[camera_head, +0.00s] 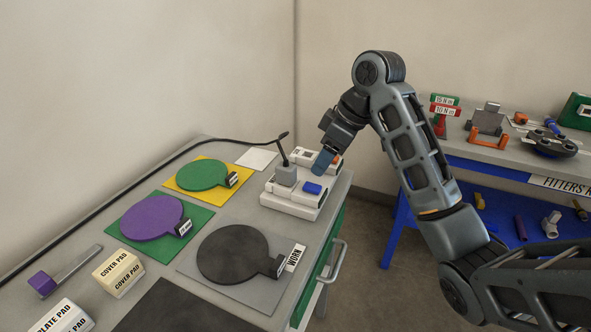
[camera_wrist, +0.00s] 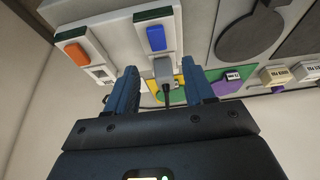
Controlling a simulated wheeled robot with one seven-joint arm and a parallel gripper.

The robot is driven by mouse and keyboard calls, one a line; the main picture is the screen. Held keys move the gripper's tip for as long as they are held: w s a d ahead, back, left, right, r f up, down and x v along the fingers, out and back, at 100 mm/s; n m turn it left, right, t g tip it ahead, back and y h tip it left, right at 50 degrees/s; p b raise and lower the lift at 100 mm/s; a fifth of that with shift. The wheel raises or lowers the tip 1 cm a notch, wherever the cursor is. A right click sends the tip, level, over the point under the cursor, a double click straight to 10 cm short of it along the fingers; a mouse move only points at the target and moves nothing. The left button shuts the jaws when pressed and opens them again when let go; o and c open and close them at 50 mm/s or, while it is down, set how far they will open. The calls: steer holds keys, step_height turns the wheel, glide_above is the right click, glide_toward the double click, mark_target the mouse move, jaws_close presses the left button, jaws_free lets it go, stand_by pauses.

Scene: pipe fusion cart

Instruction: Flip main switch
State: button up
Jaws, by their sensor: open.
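Two white switch boxes stand at the far right corner of the cart top. The nearer box (camera_head: 290,205) carries a blue rocker switch (camera_head: 312,188) and a grey plug (camera_head: 286,174) with a black cable. The farther box (camera_head: 302,155) carries an orange rocker switch (camera_head: 336,160), partly hidden behind my gripper. I cannot read which one is the main switch. My gripper (camera_head: 324,161) is above the boxes, open and empty. In the wrist view, the plug (camera_wrist: 162,68) shows between the fingers (camera_wrist: 160,88), with the blue rocker (camera_wrist: 156,38) beyond and the orange rocker (camera_wrist: 76,53) at left.
On the grey cart top (camera_head: 215,150) lie a green disc (camera_head: 202,174), a purple disc (camera_head: 150,217) and a black disc (camera_head: 232,254) on mats. A cover pad box (camera_head: 118,272) stands at front left. A blue workbench (camera_head: 510,170) with tools is at right.

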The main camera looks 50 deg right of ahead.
mark_target(308, 185)
steer(key=shift+w+f+b, duration=0.3)
steer(key=shift+f+b, duration=0.15)
steer(key=shift+f, duration=0.05)
steer(key=shift+b+x, duration=0.85)
steer(key=shift+x, duration=2.45)
